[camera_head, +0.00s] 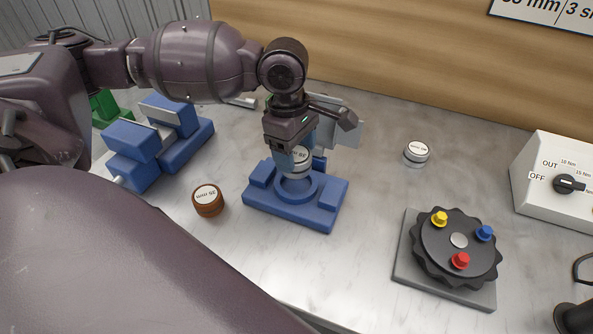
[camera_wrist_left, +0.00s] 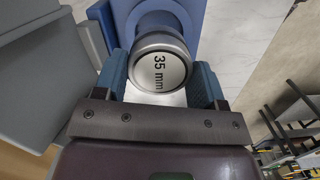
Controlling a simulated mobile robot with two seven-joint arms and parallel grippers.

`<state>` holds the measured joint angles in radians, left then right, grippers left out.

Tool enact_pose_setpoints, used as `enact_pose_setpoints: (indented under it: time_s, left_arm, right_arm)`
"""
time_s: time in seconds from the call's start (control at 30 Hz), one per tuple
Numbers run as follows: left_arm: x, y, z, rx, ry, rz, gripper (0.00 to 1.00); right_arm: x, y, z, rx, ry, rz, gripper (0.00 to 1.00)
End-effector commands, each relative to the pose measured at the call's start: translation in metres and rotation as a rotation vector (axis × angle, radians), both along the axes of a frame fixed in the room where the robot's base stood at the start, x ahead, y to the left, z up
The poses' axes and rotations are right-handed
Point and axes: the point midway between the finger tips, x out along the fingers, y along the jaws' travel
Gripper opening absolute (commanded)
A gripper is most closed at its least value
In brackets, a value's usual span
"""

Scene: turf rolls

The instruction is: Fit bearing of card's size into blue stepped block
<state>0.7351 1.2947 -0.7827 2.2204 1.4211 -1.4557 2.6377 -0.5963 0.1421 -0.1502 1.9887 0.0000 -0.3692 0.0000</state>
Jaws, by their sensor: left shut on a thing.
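In the left wrist view the held bearing (camera_wrist_left: 160,70) reads 35 mm and sits between the fingers (camera_wrist_left: 160,84). The blue stepped block (camera_head: 322,214) lies on the table with a round raised seat directly below the bearing. The bearing appears at or just over this seat; whether it touches is unclear. The block also shows behind the bearing in the left wrist view (camera_wrist_left: 120,12). The card (camera_head: 543,10) on the back wall is cut off, its size not fully readable. My right gripper is out of view.
A brown-sided bearing (camera_head: 208,201) stands left of the block, and a silver one (camera_head: 417,153) stands to the right. A blue vise (camera_head: 185,148) is at left. A black dial with coloured knobs (camera_head: 455,247) and a white switch box (camera_head: 548,197) are at right. A grey part stands behind the gripper.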

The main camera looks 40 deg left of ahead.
Motion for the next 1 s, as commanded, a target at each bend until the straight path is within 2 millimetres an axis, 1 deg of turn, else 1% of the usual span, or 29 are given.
enact_pose_setpoints:
  time_s: [0.07,0.17,0.3,0.43,0.5,0.87,0.9,0.97,1.0]
  left_arm:
    - [0.0,0.0,-0.003,0.0,0.0,0.0,0.3]
    - [0.0,0.0,-0.014,0.0,0.003,0.001,0.3]
    - [0.0,0.0,-0.038,0.0,0.006,0.0,0.3]
    - [0.0,0.0,-0.055,-0.001,0.004,0.0,0.3]
    - [0.0,0.0,-0.057,0.0,0.001,0.0,0.3]
    - [0.0,0.0,-0.058,0.0,-0.001,0.0,0.3]
    - [0.0,0.0,-0.058,0.0,0.0,0.0,0.7]
    - [0.0,0.0,-0.059,0.0,0.0,0.0,0.8]
    - [0.0,0.0,-0.059,0.0,0.0,0.0,0.86]
  right_arm:
    - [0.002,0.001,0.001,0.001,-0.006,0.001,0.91]
    - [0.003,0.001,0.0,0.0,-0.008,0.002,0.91]
    - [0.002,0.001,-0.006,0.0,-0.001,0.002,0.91]
    - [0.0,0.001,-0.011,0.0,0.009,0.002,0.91]
    - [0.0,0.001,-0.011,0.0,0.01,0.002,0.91]
    - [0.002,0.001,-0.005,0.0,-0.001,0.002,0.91]
    - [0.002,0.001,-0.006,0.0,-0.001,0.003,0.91]
    - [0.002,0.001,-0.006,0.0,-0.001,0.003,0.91]
    - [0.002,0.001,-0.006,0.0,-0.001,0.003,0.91]
